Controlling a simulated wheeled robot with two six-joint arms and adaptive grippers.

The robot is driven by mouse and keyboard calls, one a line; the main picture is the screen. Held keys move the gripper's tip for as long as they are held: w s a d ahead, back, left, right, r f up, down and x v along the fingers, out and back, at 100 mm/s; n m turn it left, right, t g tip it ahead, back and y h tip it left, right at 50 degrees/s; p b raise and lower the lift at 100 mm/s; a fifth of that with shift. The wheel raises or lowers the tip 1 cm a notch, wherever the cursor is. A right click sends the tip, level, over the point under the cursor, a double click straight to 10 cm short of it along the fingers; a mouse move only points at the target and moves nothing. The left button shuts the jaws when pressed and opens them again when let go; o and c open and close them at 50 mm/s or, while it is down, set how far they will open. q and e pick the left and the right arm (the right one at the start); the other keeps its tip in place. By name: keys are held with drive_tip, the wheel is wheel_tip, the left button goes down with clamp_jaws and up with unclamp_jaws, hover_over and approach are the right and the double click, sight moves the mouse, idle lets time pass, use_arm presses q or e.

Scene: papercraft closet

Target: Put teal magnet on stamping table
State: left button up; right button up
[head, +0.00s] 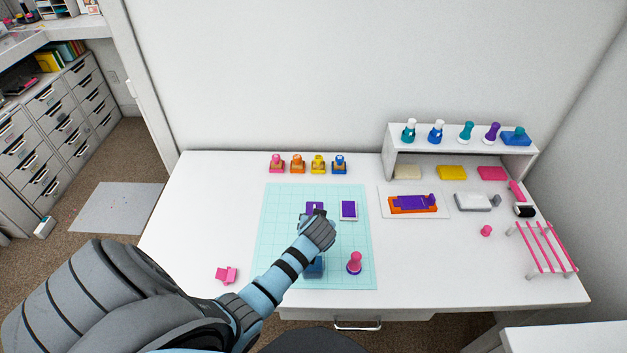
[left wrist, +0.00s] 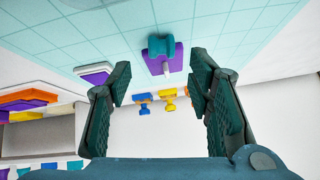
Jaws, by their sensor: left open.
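In the head view the left gripper (head: 318,213) covers part of the purple card (head: 313,206) and hides the teal piece. An orange stand with a purple sheet (head: 410,202), perhaps the stamping table, is to the right. My right gripper is not in view.
Several colored stamps (head: 298,164) line the mat's back edge. A shelf (head: 460,139) and pink rack (head: 541,249) stand at right.

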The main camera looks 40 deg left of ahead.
use_arm(q)
drive_tip(key=b+x, duration=0.1)
drive_tip(key=x, duration=0.3)
drive_tip(key=shift+s+d+f, duration=0.1)
drive_tip(key=shift+d+f, duration=0.05)
drive_tip(key=shift+f, duration=0.25)
drive_tip(key=shift+r, duration=0.2)
drive_tip(key=shift+s, duration=0.1)
drive_tip(key=c, duration=1.1)
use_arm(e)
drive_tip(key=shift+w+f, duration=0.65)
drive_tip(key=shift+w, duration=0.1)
